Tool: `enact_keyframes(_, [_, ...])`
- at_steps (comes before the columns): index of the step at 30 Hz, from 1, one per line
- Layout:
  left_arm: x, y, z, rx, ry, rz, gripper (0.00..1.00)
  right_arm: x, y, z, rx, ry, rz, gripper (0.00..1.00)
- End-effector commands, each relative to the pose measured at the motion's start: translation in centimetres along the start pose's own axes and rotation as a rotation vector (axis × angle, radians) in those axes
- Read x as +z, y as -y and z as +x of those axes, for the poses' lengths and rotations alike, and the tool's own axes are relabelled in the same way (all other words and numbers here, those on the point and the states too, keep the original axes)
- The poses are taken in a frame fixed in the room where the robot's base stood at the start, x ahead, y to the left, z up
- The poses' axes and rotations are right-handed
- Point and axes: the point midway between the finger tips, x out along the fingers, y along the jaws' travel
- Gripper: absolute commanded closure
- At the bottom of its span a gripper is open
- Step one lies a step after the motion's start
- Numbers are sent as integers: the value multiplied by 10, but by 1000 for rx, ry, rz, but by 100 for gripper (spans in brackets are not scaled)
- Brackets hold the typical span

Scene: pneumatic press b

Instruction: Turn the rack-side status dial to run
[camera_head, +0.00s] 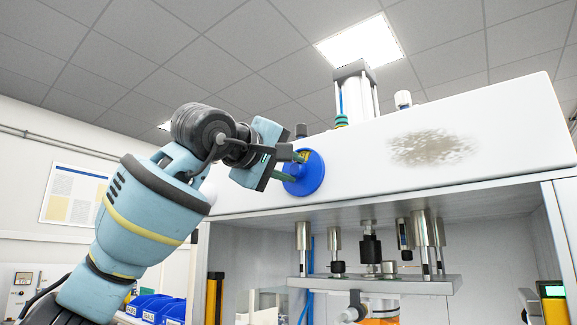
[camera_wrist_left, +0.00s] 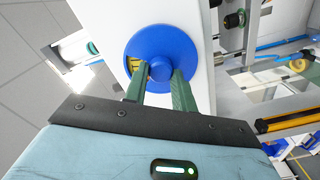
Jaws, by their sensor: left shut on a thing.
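The status dial (camera_head: 314,172) is a round blue disc on the left part of the press's white upper housing. In the left wrist view the dial (camera_wrist_left: 172,38) faces me, with a raised blue knob at its middle and a small yellow marked patch at its left. My left gripper (camera_head: 301,167) reaches the dial from the left. Its two green fingers (camera_wrist_left: 161,72) stand on either side of the knob and are shut on it. The fingers hide part of the dial's lower face. I cannot read the dial's setting. My right gripper is in neither view.
The white press housing (camera_head: 400,150) spans the right half, with a dark speckled patch. Below it hang metal rods and a plate (camera_head: 385,286). Blue bins (camera_head: 150,308) stand at lower left.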

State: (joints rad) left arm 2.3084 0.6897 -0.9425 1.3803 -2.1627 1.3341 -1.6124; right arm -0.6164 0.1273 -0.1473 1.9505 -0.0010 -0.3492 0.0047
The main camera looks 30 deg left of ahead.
Motion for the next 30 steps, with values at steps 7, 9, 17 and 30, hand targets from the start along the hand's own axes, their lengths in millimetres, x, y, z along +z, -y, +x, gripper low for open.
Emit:
enact_keyframes(7, [0,0,0,1,1,-235,96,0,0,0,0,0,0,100])
enact_keyframes(9, [0,1,0,1,1,-302,96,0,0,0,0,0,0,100])
enact_keyframes(17, [0,1,0,0,0,-548,96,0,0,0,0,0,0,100])
enact_keyframes(30, [1,2,0,0,0,-965,96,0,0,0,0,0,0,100])
